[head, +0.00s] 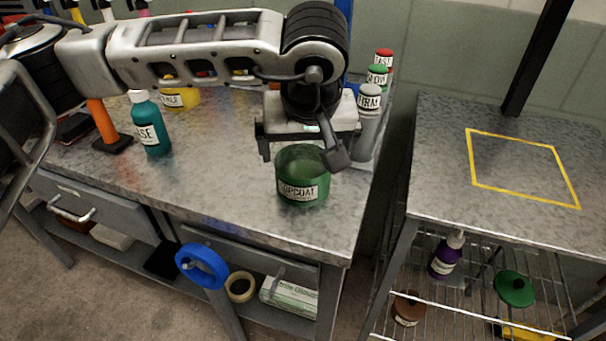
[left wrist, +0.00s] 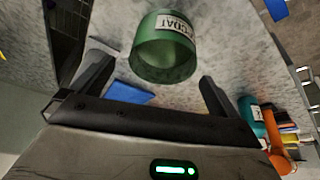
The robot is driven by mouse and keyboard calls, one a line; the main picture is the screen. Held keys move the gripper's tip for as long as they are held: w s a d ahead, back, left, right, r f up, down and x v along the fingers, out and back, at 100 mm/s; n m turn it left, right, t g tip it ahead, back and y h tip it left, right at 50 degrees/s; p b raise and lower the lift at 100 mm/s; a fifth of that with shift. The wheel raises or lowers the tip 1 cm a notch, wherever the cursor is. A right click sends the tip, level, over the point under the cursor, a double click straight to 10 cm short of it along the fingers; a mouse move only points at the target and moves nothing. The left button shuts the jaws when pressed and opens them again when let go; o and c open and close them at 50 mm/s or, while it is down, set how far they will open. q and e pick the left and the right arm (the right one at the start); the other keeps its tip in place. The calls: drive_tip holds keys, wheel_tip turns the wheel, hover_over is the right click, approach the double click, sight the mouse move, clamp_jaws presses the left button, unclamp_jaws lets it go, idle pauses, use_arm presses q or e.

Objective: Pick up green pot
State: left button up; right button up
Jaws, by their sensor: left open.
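The green pot (head: 303,188), with a white label reading TOPCOAT, stands upright and open-topped on the grey metal workbench (head: 225,185), near its right front corner. My left gripper (head: 305,150) hangs just above and behind the pot. Its jaws are open and hold nothing. In the left wrist view the pot (left wrist: 164,48) lies beyond the two open fingers (left wrist: 155,85), roughly centred between them and apart from both. My right gripper is not in view.
Labelled tubes (head: 368,112) stand behind the gripper at the bench's right edge. A teal bottle (head: 150,125) and an orange-handled tool (head: 103,125) stand to the left. A separate table (head: 440,170) at right has a clear yellow-taped square (head: 524,168).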

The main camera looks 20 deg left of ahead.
sight(302, 176)
use_arm(q)
drive_tip(key=shift+p+x, duration=0.6)
drive_tip(key=shift+x, duration=2.8)
drive_tip(key=shift+a+r, duration=0.1)
drive_tip(key=shift+a, duration=0.05)
drive_tip(key=c, duration=1.4)
